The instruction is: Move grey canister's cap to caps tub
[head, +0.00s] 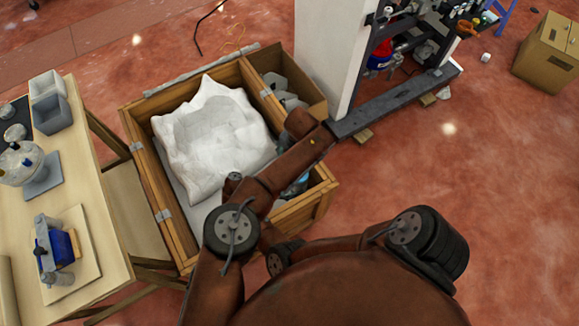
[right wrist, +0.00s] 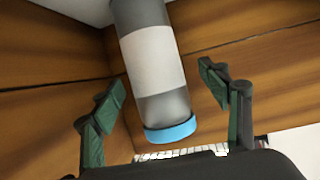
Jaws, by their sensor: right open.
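In the right wrist view, a grey canister (right wrist: 151,60) with a wide white band stands at a slant inside wooden walls. Its blue cap (right wrist: 171,131) is on the end nearer my right gripper (right wrist: 160,78). The two green-padded fingers are open, one on each side of the canister, with gaps visible between finger and canister. In the head view, my arm covers much of the crate's right side, and I cannot pick out this canister there. Two grey tubs (head: 51,114) sit on the table at the left; I cannot tell which is the caps tub. My left gripper is not in view.
The wooden crate (head: 165,205) holds a crumpled white liner (head: 213,130) and has side compartments with grey items. The light wooden table (head: 95,175) is left of it, bearing a blue device (head: 62,246). A white post (head: 328,60) stands behind right. Red floor is open at right.

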